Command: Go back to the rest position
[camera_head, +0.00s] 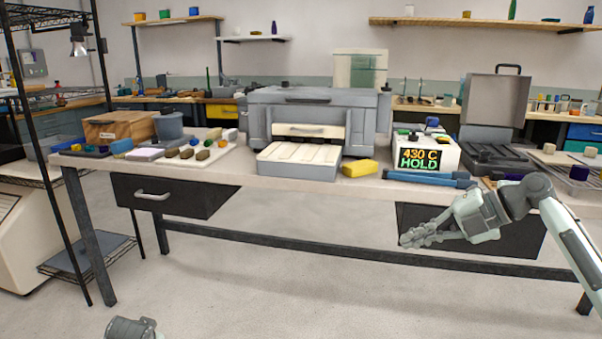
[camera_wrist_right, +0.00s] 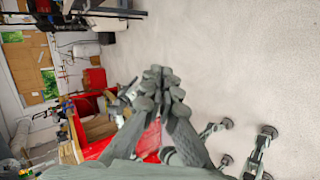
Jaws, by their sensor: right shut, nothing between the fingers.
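My right gripper (camera_head: 424,235) is in front of the workbench at the right, below the level of its top, with its arm coming in from the right edge. It is shut and empty, and touches nothing that I can see. In the right wrist view its closed fingers (camera_wrist_right: 158,90) show in the middle, over pale floor. In the head view a grey rounded part of mine shows at the bottom left edge; the fingers of my left gripper do not show.
The workbench (camera_head: 270,187) carries a grey furnace-like box (camera_head: 357,105) with an open drawer, a "430 C HOLD" display unit (camera_head: 421,158), a yellow block (camera_head: 360,168) and an open grey case (camera_head: 494,105). A black wire rack (camera_head: 112,242) stands left. The floor in front is clear.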

